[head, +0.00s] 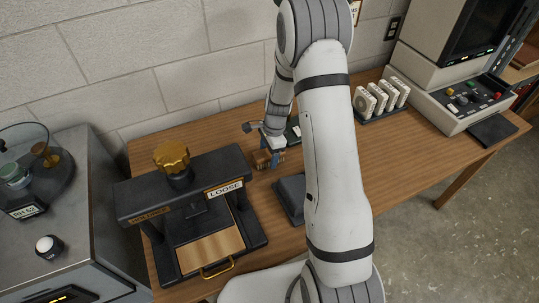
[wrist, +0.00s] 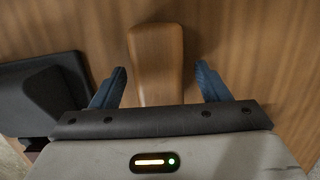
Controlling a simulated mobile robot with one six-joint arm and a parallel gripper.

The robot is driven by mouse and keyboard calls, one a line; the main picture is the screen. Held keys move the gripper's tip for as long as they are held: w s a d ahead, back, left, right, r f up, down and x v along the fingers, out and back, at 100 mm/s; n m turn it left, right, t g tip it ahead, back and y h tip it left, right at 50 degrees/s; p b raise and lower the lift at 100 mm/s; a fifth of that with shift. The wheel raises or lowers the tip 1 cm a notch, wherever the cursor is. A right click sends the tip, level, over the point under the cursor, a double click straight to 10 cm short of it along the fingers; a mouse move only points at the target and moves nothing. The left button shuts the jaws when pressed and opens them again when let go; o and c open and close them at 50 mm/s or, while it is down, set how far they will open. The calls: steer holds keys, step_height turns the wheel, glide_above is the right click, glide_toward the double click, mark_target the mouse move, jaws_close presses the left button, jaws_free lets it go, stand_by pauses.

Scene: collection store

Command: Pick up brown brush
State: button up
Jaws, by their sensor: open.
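The brown brush (wrist: 156,55) shows in the wrist view as a smooth wooden block with rounded corners, lying on the wooden table. My gripper (wrist: 161,72) is open, with one blue finger on each side of the brush and a visible gap on both sides. The near end of the brush is hidden behind the gripper body. In the head view my gripper (head: 271,150) is low over the table, and the brush (head: 261,159) shows small and brown beside it, partly hidden. I cannot tell the exact finger height.
A black press (head: 185,205) with a gold knob stands at the left of the table. A dark block (head: 290,198) lies close to my gripper, partly behind my arm. A rack of white reels (head: 381,100) and a console (head: 465,95) stand to the right. The wall is behind.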

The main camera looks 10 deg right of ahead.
steer(key=shift+c, duration=0.4)
steer(key=c, duration=1)
step_height(320, 180, up, 10)
steer(key=shift+b, duration=0.4)
steer(key=o, duration=0.5)
steer(key=c, duration=0.4)
